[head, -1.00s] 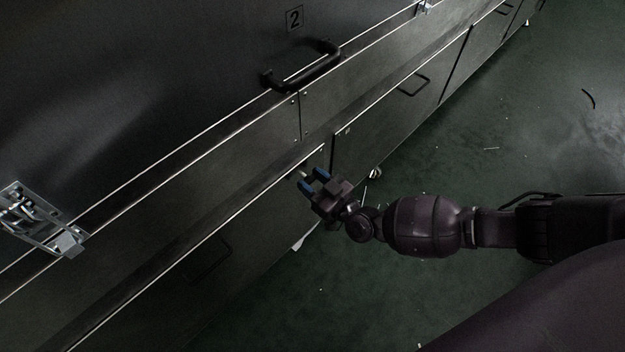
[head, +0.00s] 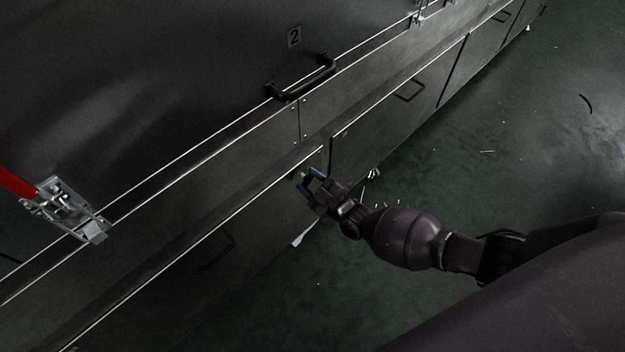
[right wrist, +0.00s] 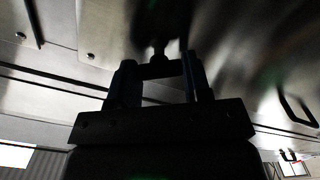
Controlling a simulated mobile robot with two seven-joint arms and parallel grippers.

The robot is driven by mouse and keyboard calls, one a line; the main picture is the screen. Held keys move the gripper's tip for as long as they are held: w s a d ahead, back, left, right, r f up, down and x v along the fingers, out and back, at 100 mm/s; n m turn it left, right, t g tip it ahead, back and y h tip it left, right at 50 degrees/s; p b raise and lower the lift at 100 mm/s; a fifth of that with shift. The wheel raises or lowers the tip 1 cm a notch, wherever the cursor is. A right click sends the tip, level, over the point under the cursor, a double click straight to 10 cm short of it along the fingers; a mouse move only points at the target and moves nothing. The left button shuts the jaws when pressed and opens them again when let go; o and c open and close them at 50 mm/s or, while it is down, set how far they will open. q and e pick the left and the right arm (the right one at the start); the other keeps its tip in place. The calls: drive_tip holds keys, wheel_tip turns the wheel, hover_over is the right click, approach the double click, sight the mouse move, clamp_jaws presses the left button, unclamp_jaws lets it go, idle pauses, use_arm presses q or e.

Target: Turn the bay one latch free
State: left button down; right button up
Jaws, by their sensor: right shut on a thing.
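My right gripper (head: 309,180) is at the upper right corner of a dark lower panel (head: 250,215), fingers pointing at it. It is shut on a small latch (head: 300,177), of which only a pale bit shows between the blue-tipped fingers. In the right wrist view a dark stem (right wrist: 160,48) shows between the two finger silhouettes, against the metal face. No bay number shows beside this latch, and its turn angle cannot be read. My left gripper is not in view.
A toggle clamp (head: 72,212) with a red lever (head: 16,182) is on the ledge at left. A black handle (head: 303,82) sits below the plate marked 2 (head: 294,37). Lower panels continue to the right. The green floor (head: 480,190) is mostly clear, with small debris.

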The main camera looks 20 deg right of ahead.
drive_tip(key=n, duration=0.4)
drive_tip(key=shift+n+p, duration=0.3)
drive_tip(key=shift+p, duration=0.05)
drive_tip(key=n, duration=0.3)
drive_tip(key=shift+a+f+n, duration=0.1)
drive_tip(key=shift+f+n, duration=0.05)
drive_tip(key=shift+n, duration=1.05)
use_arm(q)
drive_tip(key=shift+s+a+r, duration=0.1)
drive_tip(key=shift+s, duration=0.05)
use_arm(e)
drive_tip(key=shift+n, duration=0.6)
drive_tip(key=o, duration=0.9)
